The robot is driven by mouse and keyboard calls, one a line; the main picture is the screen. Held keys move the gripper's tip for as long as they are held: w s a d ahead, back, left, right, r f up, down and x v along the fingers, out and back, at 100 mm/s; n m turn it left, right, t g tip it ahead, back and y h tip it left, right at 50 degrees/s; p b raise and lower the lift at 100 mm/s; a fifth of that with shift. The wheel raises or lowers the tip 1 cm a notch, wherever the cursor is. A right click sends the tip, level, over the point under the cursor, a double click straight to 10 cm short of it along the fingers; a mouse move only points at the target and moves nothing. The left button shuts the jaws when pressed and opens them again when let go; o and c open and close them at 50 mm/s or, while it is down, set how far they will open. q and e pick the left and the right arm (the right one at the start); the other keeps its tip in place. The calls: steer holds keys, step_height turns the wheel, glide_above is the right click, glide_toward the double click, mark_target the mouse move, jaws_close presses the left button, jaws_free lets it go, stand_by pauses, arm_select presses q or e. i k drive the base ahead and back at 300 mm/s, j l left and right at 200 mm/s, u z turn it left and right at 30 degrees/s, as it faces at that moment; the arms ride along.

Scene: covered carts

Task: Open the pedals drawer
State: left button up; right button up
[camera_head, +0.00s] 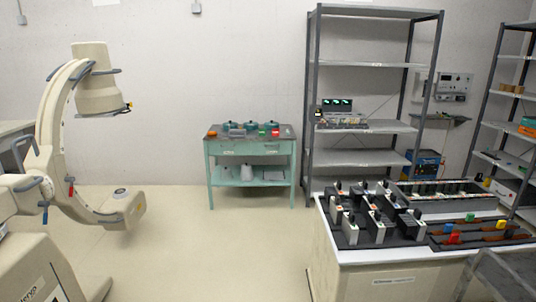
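A teal cart (209,172) stands against the back wall, left of the tall shelf. Its front has two side-by-side drawers under the top, a left drawer (229,149) and a right drawer (271,148), each with a small white label. Both look shut. The labels are too small to read, so I cannot tell which one is the pedals drawer. Neither of my grippers shows in the view.
A beige C-shaped machine (52,105) stands at left. A white-topped bench (335,262) with several black-and-white devices fills the right front. A grey shelf (311,110) stands behind. Floor (200,250) before the cart is clear.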

mark_target(284, 146)
steer(key=i+u, duration=0.15)
steer(key=i, duration=1.55)
steer(key=i+z, duration=0.1)
steer(key=i, duration=0.65)
steer(key=i+j, duration=0.2)
steer(key=i, duration=0.55)
steer(key=i+j+z, duration=0.15)
steer(key=i, duration=0.6)
steer(key=i+j+z, duration=0.15)
steer(key=i+z, duration=0.2)
steer(key=i+j+z, duration=0.35)
steer(key=i, duration=0.2)
steer(key=i+j+z, duration=0.35)
steer(key=i, duration=0.05)
